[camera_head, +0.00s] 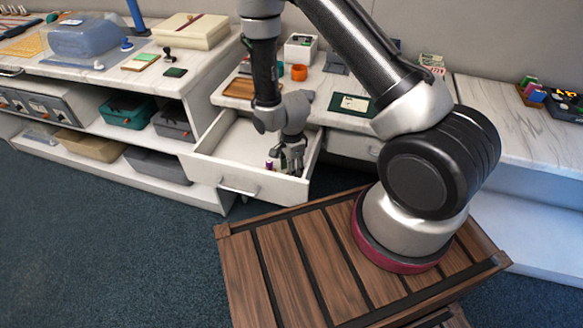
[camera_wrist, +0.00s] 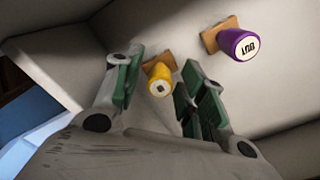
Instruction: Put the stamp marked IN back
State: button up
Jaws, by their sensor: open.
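An open white drawer (camera_head: 238,187) holds the stamps. In the wrist view a yellow-handled stamp (camera_wrist: 160,82) with a wooden base shows between my gripper's fingers; its cap has a small dark mark that I cannot read. A purple-handled stamp (camera_wrist: 239,44), its cap seeming to read OUT, stands to the right of the fingers; it also shows in the head view (camera_head: 269,164). My gripper (camera_head: 289,166) reaches down into the drawer. Its green-padded fingers (camera_wrist: 160,88) are open on either side of the yellow stamp, with visible gaps. I see no readable IN mark.
On the left counter stand a dark-handled stamp (camera_head: 167,54), a dark green pad (camera_head: 175,72) and a blue bin (camera_head: 85,38). Above the drawer are a wooden tray (camera_head: 238,88) and an orange cup (camera_head: 299,72). Drawer walls stand close around my gripper.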

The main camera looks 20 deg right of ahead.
jog(key=s+d+r+n+t, duration=0.1)
jog(key=d+r+n, duration=0.15)
jog(key=r, duration=0.85)
jog(key=s+d+r+n, duration=0.1)
jog(key=d+r+n, duration=0.15)
jog(key=r, duration=0.85)
jog(key=d+r+n+t, duration=0.1)
jog(key=d+r+n, duration=0.15)
jog(key=r, duration=0.85)
jog(key=s+d+r+n+t, duration=0.1)
jog(key=s+d+r+n, duration=0.2)
jog(key=s+r, duration=0.4)
jog(key=s+d+r+n+t, duration=0.1)
jog(key=s+d+r+n, duration=0.3)
jog(key=s+r, duration=0.3)
jog(key=s+n, duration=0.1)
jog(key=s, duration=0.2)
jog(key=shift+d+n, duration=0.2)
jog(key=shift+n, duration=0.15)
jog(key=shift+r, duration=0.1)
